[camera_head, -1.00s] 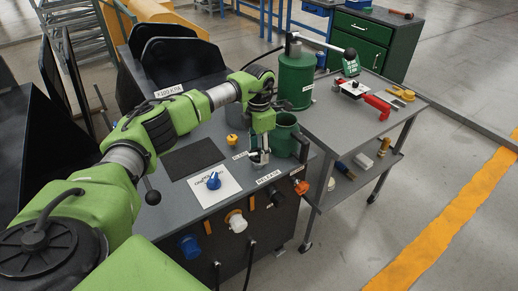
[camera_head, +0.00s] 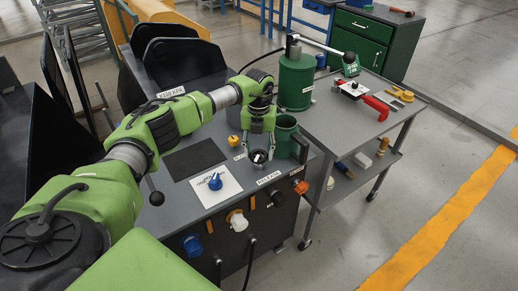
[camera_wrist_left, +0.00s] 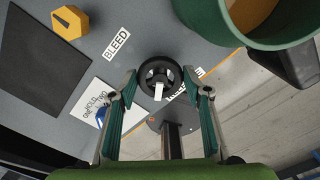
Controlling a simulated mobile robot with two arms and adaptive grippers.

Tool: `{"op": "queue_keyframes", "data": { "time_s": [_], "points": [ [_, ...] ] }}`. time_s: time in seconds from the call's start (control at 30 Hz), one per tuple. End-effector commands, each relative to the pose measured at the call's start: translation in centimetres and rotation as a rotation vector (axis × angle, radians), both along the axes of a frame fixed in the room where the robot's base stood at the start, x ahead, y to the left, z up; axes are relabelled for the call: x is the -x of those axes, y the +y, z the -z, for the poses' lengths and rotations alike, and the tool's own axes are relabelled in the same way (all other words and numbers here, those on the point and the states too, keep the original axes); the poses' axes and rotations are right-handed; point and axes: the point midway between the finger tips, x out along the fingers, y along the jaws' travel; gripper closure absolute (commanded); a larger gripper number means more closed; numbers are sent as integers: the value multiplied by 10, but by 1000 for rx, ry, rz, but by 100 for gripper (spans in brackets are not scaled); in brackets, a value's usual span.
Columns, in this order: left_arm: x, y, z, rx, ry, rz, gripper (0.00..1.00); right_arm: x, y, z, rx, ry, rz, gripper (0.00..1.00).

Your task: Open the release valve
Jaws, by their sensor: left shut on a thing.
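The release valve is a small black handwheel (camera_head: 259,157) with a white mark on it, on the grey bench top near its front edge. In the left wrist view the handwheel (camera_wrist_left: 159,68) lies between the fingertips, with the RELEASE label partly hidden behind the right-hand finger. My left gripper (camera_head: 259,146) comes down over it from above. In the left wrist view its fingers (camera_wrist_left: 159,78) stand on opposite sides of the wheel, shut on its rim. My right gripper is not in view.
A green cup (camera_head: 286,136) stands close behind the wheel. A yellow knob (camera_head: 233,140) by the BLEED label and a blue knob (camera_head: 215,182) on a white card (camera_head: 228,189) sit to the left. A green cylinder (camera_head: 296,80) stands on the back table.

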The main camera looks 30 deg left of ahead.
Motion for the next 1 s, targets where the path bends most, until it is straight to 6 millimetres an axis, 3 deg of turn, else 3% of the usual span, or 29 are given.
{"op": "queue_keyframes", "data": {
  "time_s": [0.6, 1.0],
  "points": [
    [1, 3, -3, -2, -2, -582, 77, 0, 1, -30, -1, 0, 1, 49],
    [1, 3, -3, -1, -3, -855, 77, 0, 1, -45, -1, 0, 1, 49]
  ]
}}
